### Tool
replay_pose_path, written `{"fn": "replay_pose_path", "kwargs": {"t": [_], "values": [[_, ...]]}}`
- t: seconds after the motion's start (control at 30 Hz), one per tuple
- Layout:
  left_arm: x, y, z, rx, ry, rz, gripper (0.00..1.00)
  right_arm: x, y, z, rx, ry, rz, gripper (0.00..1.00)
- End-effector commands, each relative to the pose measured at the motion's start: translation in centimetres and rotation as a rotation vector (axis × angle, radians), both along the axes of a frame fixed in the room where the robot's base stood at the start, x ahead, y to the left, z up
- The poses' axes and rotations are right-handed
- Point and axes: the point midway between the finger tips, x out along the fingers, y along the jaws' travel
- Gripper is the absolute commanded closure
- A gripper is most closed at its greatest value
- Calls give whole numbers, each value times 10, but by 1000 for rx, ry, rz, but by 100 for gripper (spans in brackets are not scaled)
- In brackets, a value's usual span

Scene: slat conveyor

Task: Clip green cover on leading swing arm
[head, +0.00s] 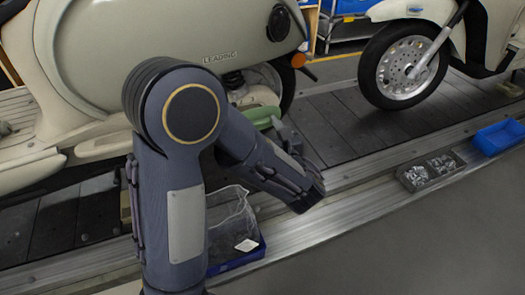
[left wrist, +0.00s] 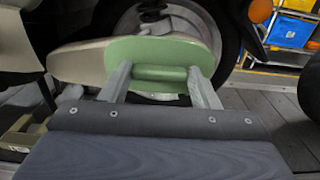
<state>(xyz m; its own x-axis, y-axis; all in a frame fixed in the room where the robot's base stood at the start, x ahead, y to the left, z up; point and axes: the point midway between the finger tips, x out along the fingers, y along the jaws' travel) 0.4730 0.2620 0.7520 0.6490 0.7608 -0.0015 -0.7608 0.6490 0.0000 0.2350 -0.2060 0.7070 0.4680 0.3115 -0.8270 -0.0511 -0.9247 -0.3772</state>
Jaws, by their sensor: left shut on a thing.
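My left gripper (head: 279,132) is shut on the green cover (head: 258,116), low beside the rear wheel of the scooter (head: 215,75) labelled LEADING. In the left wrist view the two fingers (left wrist: 158,76) close on the raised grip of the cover (left wrist: 155,48), a pale green rounded plate. Behind it the cream swing arm (left wrist: 78,63) runs in from the left. The cover overlaps the swing arm's wheel end and part of the rear wheel (left wrist: 207,22). I cannot tell whether cover and arm touch. My right gripper is not in view.
A blue bin with a clear bag (head: 236,262) stands below my left arm. A grey tray of metal parts (head: 428,171) and an empty blue tray (head: 497,138) lie along the conveyor edge. A second scooter's wheel (head: 400,70) stands on the slats to the right.

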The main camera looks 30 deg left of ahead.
Motion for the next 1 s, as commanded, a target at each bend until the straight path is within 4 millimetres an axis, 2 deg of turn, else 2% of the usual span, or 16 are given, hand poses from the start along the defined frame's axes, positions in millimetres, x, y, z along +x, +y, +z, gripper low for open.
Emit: {"fn": "replay_pose_path", "kwargs": {"t": [0.03, 0.1, 0.37, 0.63, 1.0], "values": [[0, 0, -14, 0, 0, 0, 66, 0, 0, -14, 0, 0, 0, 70], [0, 0, -26, 0, 0, 0, 66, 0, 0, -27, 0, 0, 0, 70], [0, 0, -61, 0, 0, 0, 66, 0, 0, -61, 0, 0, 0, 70], [7, 8, -62, -1, -2, 3, 66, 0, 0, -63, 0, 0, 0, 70], [34, 41, -62, -1, -1, 3, 66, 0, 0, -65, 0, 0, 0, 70]]}}
